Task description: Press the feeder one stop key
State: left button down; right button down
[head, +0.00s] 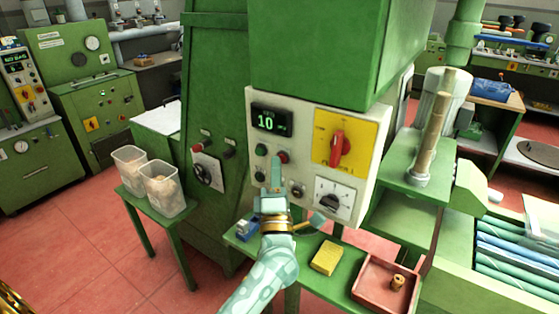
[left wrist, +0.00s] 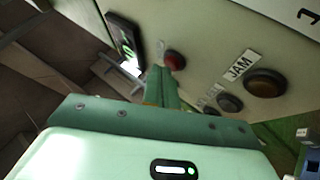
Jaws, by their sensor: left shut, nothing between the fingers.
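A pale control panel (head: 310,123) on the green machine carries a display reading 10 and several round keys. A red key (head: 283,157) sits below the display, and it also shows in the left wrist view (left wrist: 175,60). Its label is too small or hidden to read, so I cannot tell if it is the feeder one stop key. My left gripper (head: 276,164) is shut and empty, pointing up at the panel. In the left wrist view its fingertips (left wrist: 158,75) appear just left of the red key. I cannot tell whether they touch the panel. My right gripper is not in view.
A red rotary switch (head: 338,148) on a yellow plate and a black dial (head: 332,202) are right of the keys. A yellow block (head: 327,257) and red tray (head: 372,299) lie below.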

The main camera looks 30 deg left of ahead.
pick_arm(q)
jog(key=shift+s, duration=0.1)
jog(key=shift+s+p, duration=0.45)
jog(key=shift+s, duration=0.3)
jog(key=s, duration=0.1)
jog(key=s+p, duration=0.1)
jog(key=s, duration=0.1)
jog(key=s+p, duration=0.1)
jog(key=s, duration=0.1)
jog(key=shift+a, duration=0.25)
dwell(0.7)
